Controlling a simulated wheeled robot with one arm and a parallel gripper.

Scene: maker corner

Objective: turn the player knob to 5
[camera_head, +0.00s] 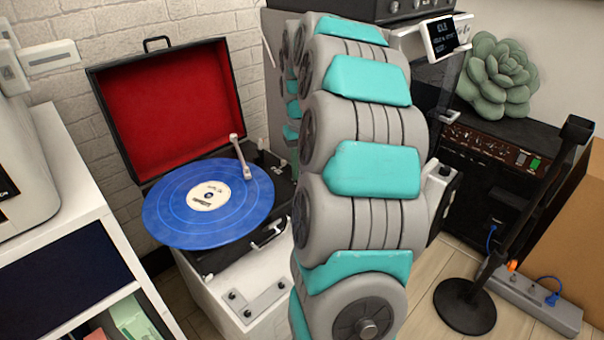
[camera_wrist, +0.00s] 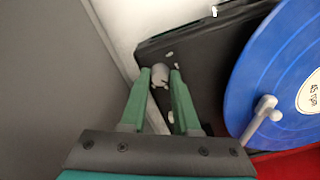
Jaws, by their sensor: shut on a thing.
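The record player (camera_head: 233,262) has a black deck, a blue record (camera_head: 165,208) and a raised lid with red lining (camera_head: 170,105). In the wrist view the deck (camera_wrist: 205,50) lies beyond my fingers. My gripper (camera_wrist: 160,75) has its two green fingers on either side of a small light grey knob (camera_wrist: 160,76) near the deck's edge and is shut on it. No number scale is readable around the knob. In the head view my arm hides the gripper and the knob.
A grey wall-like surface (camera_wrist: 50,80) stands left of my fingers. An amplifier (camera_head: 490,150), a black stand (camera_head: 465,305) and a power strip (camera_head: 535,300) are at right.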

